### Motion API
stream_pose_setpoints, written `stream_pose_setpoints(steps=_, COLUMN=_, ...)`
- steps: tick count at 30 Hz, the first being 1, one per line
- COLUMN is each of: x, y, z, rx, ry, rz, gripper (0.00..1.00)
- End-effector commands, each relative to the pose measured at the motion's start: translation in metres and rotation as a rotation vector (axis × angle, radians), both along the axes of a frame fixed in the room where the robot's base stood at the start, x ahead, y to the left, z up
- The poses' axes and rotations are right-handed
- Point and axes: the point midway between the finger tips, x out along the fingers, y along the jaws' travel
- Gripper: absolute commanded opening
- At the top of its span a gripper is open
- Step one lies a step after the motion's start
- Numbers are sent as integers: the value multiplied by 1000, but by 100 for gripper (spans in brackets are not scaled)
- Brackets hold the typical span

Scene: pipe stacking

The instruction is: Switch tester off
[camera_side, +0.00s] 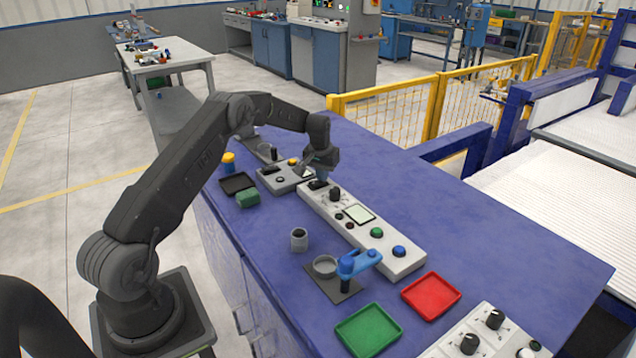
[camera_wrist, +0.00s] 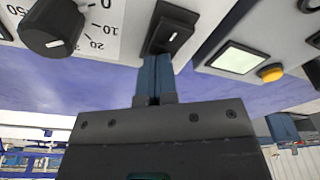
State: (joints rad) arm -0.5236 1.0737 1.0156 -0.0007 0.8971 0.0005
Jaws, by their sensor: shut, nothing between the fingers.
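The tester appears to be the long light-grey panel (camera_side: 387,247) in the side view. It has a black rocker switch (camera_wrist: 172,30) at its far end, beside a black dial knob (camera_wrist: 50,25) with a printed scale. My gripper (camera_side: 318,178) is over that far end, pointing down, and covers part of the switch. In the wrist view my gripper's blue-grey fingers (camera_wrist: 157,62) are together, with nothing between them. Their tips are at the near edge of the switch; I cannot tell whether they touch it.
A second panel (camera_side: 283,183) with a small screen (camera_wrist: 237,57) and a yellow button (camera_wrist: 270,72) lies close beside. A green block (camera_side: 247,198), grey pipe piece (camera_side: 299,240), blue clamp (camera_side: 357,263), green tray (camera_side: 368,332) and red tray (camera_side: 431,296) are on the blue table.

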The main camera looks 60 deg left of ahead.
Motion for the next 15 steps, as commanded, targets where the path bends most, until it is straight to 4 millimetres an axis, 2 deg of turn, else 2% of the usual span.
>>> stream_pose_setpoints(steps=15, x=-1, y=0, z=38, rx=-1, ry=3, rz=0, gripper=0)
